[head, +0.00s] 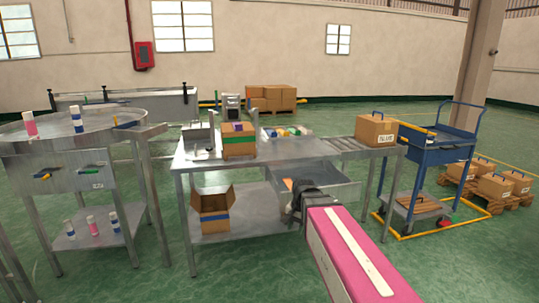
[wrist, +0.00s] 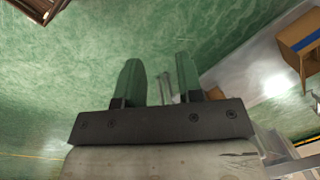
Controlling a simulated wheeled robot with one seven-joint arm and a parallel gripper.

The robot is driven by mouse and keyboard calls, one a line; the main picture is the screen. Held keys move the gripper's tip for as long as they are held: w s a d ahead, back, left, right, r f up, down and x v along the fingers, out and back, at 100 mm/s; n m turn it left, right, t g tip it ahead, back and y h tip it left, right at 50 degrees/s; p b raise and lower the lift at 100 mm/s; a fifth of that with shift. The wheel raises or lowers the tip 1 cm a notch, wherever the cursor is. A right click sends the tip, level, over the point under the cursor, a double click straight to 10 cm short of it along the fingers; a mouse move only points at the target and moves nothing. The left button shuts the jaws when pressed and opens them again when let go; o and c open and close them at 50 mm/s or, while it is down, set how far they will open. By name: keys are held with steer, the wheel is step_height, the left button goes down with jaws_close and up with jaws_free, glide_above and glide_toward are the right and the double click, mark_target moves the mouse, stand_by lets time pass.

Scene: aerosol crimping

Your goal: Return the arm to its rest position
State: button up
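My arm (head: 350,255), with its pink and white link, reaches forward from the lower right of the head view. Its dark end, my gripper (head: 298,205), is in front of the steel worktable (head: 290,150), near the drawer; the fingers are not clear there. In the wrist view my gripper (wrist: 160,82) has two fingers standing apart with nothing held between them. Green floor and a thin table leg show behind the gap.
A round steel table (head: 90,130) with pink, white and blue cans stands left. An open cardboard box (head: 212,212) is on the worktable's lower shelf. A roller conveyor (head: 345,146) carries a labelled box (head: 376,130). A blue cart (head: 440,152) stands right. Floor between the tables is clear.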

steer(key=s+d+f+n+h, duration=0.1)
steer(key=s+d+f+n, duration=0.4)
steer(key=s+d+f, duration=0.3)
step_height(320, 180, down, 3)
steer(key=shift+s+d+f, duration=0.1)
steer(key=shift+s+d, duration=0.25)
steer(key=shift+s, duration=0.05)
